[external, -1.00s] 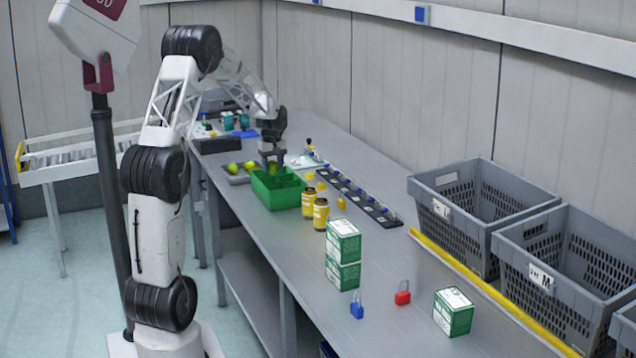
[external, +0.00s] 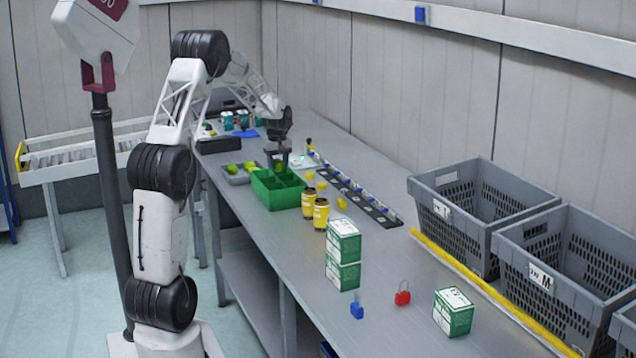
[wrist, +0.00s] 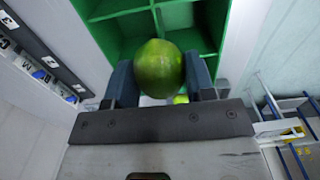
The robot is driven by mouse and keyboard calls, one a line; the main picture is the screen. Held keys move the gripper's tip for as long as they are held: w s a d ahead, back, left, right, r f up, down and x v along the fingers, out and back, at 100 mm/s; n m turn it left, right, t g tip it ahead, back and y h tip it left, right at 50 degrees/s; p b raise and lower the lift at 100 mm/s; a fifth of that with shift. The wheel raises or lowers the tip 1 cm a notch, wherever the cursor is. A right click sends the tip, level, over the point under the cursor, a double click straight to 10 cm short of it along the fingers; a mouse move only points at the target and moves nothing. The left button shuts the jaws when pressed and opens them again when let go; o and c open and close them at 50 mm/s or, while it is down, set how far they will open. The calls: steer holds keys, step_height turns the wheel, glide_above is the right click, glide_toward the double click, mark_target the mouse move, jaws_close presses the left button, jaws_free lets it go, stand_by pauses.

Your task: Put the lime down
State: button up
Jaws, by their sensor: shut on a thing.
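The lime (wrist: 159,68) is green and round, between the two fingers of my gripper (wrist: 160,85) in the wrist view. My gripper is shut on it. In the external view my gripper (external: 277,162) is at the far rim of the green divided bin (external: 277,199). The lime is small and partly hidden there. In the wrist view the bin's compartments (wrist: 184,16) are just beyond the lime, and those in sight look empty. I cannot tell the exact height of the lime above the bin.
A grey tray (external: 232,180) with yellow-green fruit lies left of the bin. Two yellow jars (external: 320,213) stand to its right, before a strip of labelled slots (external: 370,207). Green-and-white boxes (external: 343,241) and grey crates (external: 485,200) are farther right.

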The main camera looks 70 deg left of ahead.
mark_target(278, 170)
steer(key=shift+f, duration=1.4)
steer(key=shift+f, duration=0.15)
steer(key=o, duration=0.9)
steer(key=shift+r, duration=0.2)
step_height(278, 170, up, 12)
steer(key=shift+f, duration=0.1)
